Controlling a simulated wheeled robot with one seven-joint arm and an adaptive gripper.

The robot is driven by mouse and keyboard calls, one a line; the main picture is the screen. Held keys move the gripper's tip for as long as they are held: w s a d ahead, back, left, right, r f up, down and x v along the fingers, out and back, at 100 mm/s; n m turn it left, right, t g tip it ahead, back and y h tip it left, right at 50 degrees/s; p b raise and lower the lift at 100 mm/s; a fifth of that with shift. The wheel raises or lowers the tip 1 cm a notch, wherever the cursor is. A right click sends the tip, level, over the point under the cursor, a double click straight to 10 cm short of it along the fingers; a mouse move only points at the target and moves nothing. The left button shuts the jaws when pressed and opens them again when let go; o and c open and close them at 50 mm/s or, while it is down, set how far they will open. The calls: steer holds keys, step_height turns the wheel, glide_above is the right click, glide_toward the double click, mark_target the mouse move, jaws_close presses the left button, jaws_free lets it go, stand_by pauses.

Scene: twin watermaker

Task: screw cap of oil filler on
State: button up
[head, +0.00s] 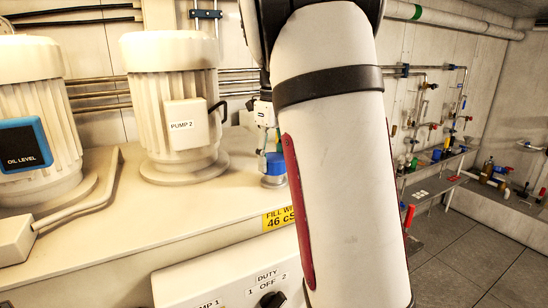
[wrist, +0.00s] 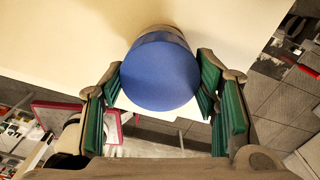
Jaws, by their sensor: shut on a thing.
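The blue cap (wrist: 160,75) is round and fills the middle of the wrist view. My gripper (wrist: 157,88) is shut on it, with green finger pads at its left and right sides. In the head view the blue cap (head: 275,163) shows at the top of the short metal oil filler neck (head: 274,181), on the cream tank top beside the pump 2 motor. A beige rim of the neck (wrist: 163,30) shows behind the cap in the wrist view. The cap's seating and threads are hidden. In the head view my arm covers much of the gripper.
The pump 2 motor (head: 172,100) stands left of the filler, with another motor (head: 38,115) further left. The cream tank top (head: 130,215) is clear in front. A yellow fill label (head: 279,218) is below the filler. Pipes run along the back wall.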

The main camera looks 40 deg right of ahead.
steer(key=o, duration=1.6)
steer(key=shift+o, duration=0.2)
step_height(320, 180, up, 12)
steer(key=s+a+f+n+t+b, duration=0.1)
steer(key=s+a+f+n, duration=0.3)
steer(key=n, duration=0.7)
steer(key=s+a+f+n+t+b, duration=0.2)
steer(key=s+a+f+n, duration=0.2)
steer(key=a+f+n, duration=0.3)
steer(key=s+a+f+n+t+b, duration=0.1)
steer(key=s+a+f+n, duration=0.3)
steer(key=a+n, duration=1)
step_height(320, 180, down, 3)
steer(key=n+t, duration=0.1)
steer(key=n, duration=0.2)
steer(key=shift+s+a+r+t+b, duration=0.2)
steer(key=shift+s+a+t+b, duration=0.1)
steer(key=shift+a+b, duration=0.1)
